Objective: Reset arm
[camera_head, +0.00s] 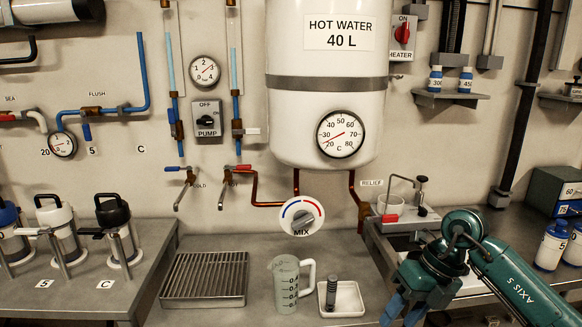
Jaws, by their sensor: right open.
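My right arm comes in from the right, teal with "AXIS 5" on its link. My right gripper (403,311) points down at the lower edge of the picture, with its blue fingers apart and nothing seen between them. Its fingertips run close to the frame's bottom edge. It is to the right of the white square dish (352,303) and the measuring jug (286,284), apart from both. My left gripper is not in view.
A hot water tank (285,130) with a mix knob (301,216) hangs above the bench. A drain grate (205,277) lies left of the jug. Several flasks, one a white flask (58,226), stand on the left bench. A small tap (418,190) and bottles, one a blue-labelled bottle (551,247), are at the right.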

